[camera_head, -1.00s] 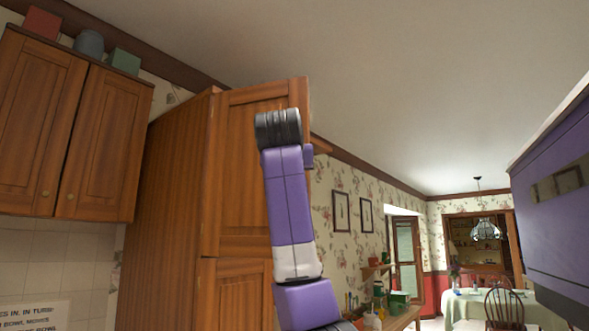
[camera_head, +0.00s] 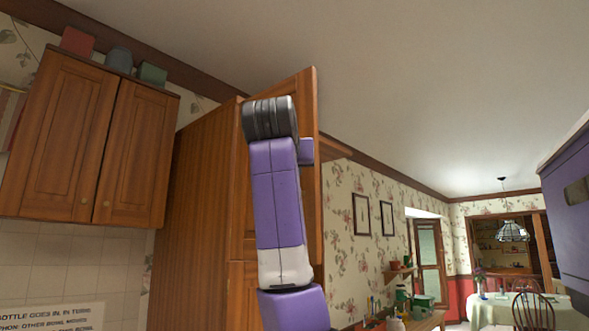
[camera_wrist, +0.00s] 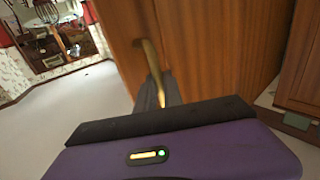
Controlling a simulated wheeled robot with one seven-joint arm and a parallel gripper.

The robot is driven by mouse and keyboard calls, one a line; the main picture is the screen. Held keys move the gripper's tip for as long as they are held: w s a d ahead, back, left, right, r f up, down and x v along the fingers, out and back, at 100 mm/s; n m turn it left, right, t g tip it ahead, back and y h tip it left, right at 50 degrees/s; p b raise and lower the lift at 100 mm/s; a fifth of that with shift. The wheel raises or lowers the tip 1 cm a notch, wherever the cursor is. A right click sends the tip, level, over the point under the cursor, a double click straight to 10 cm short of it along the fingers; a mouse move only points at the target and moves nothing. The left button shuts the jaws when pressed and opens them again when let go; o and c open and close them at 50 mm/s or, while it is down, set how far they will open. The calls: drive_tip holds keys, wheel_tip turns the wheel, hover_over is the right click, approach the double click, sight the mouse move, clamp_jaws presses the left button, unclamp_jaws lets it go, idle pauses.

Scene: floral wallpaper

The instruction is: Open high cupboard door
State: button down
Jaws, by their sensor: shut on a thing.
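The tall wooden cupboard (camera_head: 195,190) stands left of centre in the head view. Its high door (camera_head: 305,95) stands ajar, its right edge swung out from the cupboard body; my arm covers much of it. In the wrist view the door's wooden panel (camera_wrist: 205,45) fills the upper middle, with a curved brass handle (camera_wrist: 148,55) on it. My gripper (camera_wrist: 157,93) is shut on this handle; its dark fingers meet around the handle's lower end. In the head view the fingers and handle are hidden behind my arm.
A two-door wall cupboard (camera_head: 90,140) hangs at the left, with a red box (camera_head: 79,40) and other small items on top. A side table with clutter (camera_head: 415,305) stands lower right. A dining table (camera_head: 500,312) and chair are farther back.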

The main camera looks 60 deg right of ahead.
drive_tip(key=shift+w, duration=0.15)
drive_tip(key=c, duration=1.5)
unclamp_jaws()
drive_tip(key=shift+a, duration=0.1)
drive_tip(key=b+v, duration=0.2)
drive_tip(key=v, duration=0.5)
drive_tip(key=shift+s+a+b, duration=0.2)
drive_tip(key=shift+a+b, duration=0.05)
drive_tip(key=shift+b, duration=0.1)
